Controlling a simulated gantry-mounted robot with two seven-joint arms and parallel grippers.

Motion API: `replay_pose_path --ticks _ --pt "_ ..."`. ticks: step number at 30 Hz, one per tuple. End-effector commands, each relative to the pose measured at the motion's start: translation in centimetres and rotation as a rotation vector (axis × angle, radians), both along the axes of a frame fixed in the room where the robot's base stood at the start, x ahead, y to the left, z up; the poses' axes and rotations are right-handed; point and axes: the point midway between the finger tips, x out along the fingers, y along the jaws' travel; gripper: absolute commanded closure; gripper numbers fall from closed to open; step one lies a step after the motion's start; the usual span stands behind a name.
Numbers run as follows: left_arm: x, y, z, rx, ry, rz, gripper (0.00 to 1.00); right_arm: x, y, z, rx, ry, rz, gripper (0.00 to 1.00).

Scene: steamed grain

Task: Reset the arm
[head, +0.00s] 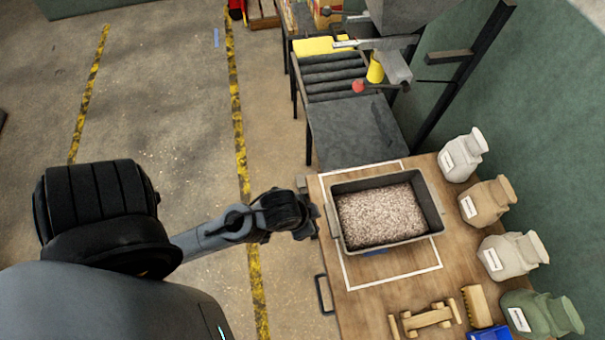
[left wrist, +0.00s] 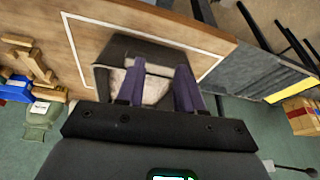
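My left arm comes in from the left in the head view, and its gripper (head: 309,215) is beside the left wall of a dark grey bin (head: 433,208). The bin is filled with speckled pinkish-brown grain (head: 382,215) and stands on the wooden table. In the left wrist view the two purple fingers (left wrist: 158,82) are spread apart, with the bin (left wrist: 120,50) and its grain behind them. A pale bar of the bin shows between the fingertips. I cannot tell whether the fingers touch the bin. My right gripper is not in view.
The wooden table (head: 384,297) has a white outline around the bin. A wooden stand (head: 427,318) and a blue box (head: 489,333) are at the front. A roller conveyor (head: 335,75) is behind. The floor left is clear.

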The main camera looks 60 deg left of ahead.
Motion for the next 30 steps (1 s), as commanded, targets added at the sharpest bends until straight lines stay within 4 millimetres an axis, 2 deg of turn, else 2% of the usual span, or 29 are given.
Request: replay_pose_path --ticks 1,4,13,17,23,26,30 --pt "-0.8 0.3 0.0 -0.003 0.021 0.009 0.64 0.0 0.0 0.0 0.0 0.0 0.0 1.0" --pt "-1.7 0.6 0.0 -0.005 0.045 0.015 0.64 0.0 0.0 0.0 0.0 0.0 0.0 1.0" --pt "-1.7 0.6 0.0 -0.003 0.048 0.014 0.64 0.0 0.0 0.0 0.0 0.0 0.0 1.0" --pt "-1.7 0.6 0.6 -0.004 0.047 0.014 0.64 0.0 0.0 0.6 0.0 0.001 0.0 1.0" --pt "-1.7 0.6 3.7 -0.004 0.047 0.014 0.64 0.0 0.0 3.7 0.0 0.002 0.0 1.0" --pt "-1.7 0.6 6.4 -0.004 0.047 0.014 0.64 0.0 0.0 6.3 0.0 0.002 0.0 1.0" --pt "-1.7 0.6 10.8 -0.004 0.047 0.014 0.64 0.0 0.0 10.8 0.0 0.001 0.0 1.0"
